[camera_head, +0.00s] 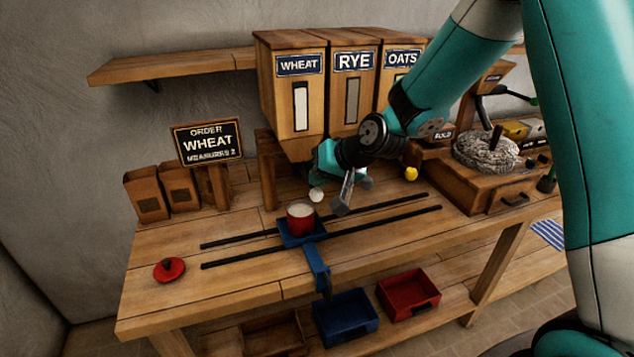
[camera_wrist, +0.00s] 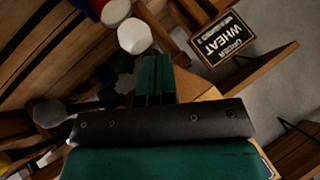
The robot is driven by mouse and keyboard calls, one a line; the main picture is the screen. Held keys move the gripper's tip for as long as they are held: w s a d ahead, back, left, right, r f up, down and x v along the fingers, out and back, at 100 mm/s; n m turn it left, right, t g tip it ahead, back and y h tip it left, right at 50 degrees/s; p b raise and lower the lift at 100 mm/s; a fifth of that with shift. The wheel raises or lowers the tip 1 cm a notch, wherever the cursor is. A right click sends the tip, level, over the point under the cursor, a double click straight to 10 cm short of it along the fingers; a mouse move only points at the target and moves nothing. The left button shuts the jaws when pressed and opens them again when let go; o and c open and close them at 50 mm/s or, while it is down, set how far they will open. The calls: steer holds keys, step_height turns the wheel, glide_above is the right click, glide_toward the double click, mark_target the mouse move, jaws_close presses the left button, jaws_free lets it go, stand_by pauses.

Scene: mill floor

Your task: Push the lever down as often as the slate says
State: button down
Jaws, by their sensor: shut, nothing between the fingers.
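The slate (camera_head: 208,143) reads ORDER, WHEAT, MEASURES 2; it also shows upside down in the wrist view (camera_wrist: 222,40). The wheat bin (camera_head: 300,95) stands left of the rye and oats bins. A lever with a white knob (camera_head: 316,195) shows below the wheat bin; the knob also shows in the wrist view (camera_wrist: 134,36). My gripper (camera_head: 322,170) is shut and empty, close above the white knob; whether they touch is unclear. In the wrist view its fingers (camera_wrist: 155,65) end beside the knob. A red cup (camera_head: 300,218), pale inside, stands on a blue carriage (camera_head: 288,240).
A grey-knobbed lever (camera_head: 340,207) is close right of my gripper, a yellow knob (camera_head: 411,173) farther right. Two black rails (camera_head: 390,218) cross the bench. A red lid (camera_head: 169,269) lies at left. Paper bags (camera_head: 147,196) stand behind it. Blue and red trays sit below.

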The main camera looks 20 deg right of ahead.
steer(key=shift+r+p, duration=0.35)
steer(key=shift+r, duration=0.4)
steer(key=shift+r+p, duration=1.85)
steer(key=shift+r, duration=0.7)
steer(key=s+a+n+g+b, duration=0.2)
steer(key=s+n+g+b, duration=0.1)
steer(key=s, duration=1.2)
steer(key=s+a+r+n+g+h+b, duration=0.1)
steer(key=s+a+n+g+b, duration=0.2)
steer(key=s, duration=1.3)
steer(key=n+g+b, duration=0.1)
steer(key=n, duration=0.1)
steer(key=shift+r+n, duration=0.25)
steer(key=shift+n, duration=0.15)
